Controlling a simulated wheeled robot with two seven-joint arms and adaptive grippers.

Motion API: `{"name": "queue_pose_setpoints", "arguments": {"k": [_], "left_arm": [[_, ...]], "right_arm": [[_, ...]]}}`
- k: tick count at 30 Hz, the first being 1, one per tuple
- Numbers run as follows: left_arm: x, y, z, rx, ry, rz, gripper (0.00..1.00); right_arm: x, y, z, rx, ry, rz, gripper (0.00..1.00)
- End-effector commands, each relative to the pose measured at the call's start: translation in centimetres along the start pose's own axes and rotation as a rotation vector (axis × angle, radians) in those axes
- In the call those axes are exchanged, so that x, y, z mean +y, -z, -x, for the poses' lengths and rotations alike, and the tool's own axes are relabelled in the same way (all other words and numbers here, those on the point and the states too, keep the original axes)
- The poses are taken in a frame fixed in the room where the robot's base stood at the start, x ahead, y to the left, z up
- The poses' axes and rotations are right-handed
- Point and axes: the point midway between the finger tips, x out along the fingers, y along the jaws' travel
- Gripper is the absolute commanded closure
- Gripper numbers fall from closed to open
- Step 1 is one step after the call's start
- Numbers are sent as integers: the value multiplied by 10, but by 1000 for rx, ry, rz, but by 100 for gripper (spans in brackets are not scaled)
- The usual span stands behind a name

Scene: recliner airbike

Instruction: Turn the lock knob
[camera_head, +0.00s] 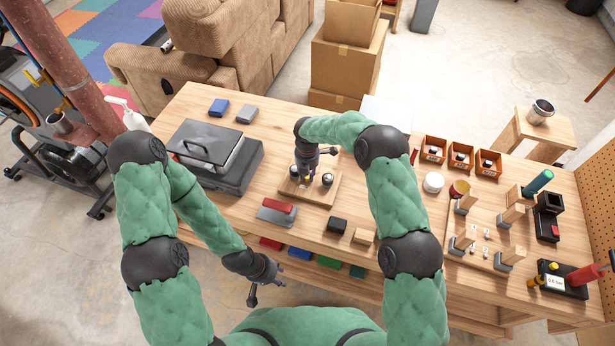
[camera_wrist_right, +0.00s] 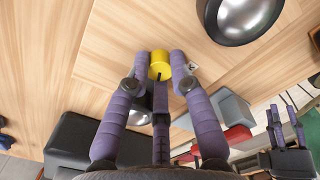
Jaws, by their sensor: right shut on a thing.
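The yellow lock knob (camera_wrist_right: 160,62) stands on a wooden board (camera_head: 318,196) on the workbench; it also shows as a small yellow spot in the head view (camera_head: 308,178). My right gripper (camera_wrist_right: 160,68) points down over the board and is shut on the knob, one finger on each side. Beside the knob are silver domes with dark rims; one shows large in the wrist view (camera_wrist_right: 248,14) and one right of the gripper in the head view (camera_head: 327,179). My left gripper (camera_head: 266,286) hangs empty in front of the bench, apart from the board, its fingers spread.
A red-and-grey block (camera_head: 277,212), a black block (camera_head: 337,225) and a wooden block (camera_head: 363,236) lie near the bench's front edge. A dark grey case (camera_head: 236,175) stands to the left. Wooden fixtures (camera_head: 463,242) and orange bins (camera_head: 461,155) are on the right.

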Motion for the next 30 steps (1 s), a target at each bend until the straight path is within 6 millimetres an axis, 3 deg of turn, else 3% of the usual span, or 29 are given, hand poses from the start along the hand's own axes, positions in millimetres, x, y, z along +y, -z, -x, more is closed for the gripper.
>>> {"name": "queue_pose_setpoints", "arguments": {"k": [3, 4, 5, 17, 30], "left_arm": [[0, 0, 0, 0, 0, 0, 60], [0, 0, 0, 0, 0, 0, 60], [0, 0, 0, 0, 0, 0, 60], [1, 0, 2, 0, 0, 0, 60], [6, 0, 16, 0, 0, 0, 60]], "right_arm": [[0, 0, 0, 0, 0, 2, 100], [0, 0, 0, 0, 0, 2, 72], [0, 0, 0, 0, 0, 2, 67], [0, 0, 2, 0, 0, 4, 67], [0, 0, 31, 0, 0, 4, 67]]}}
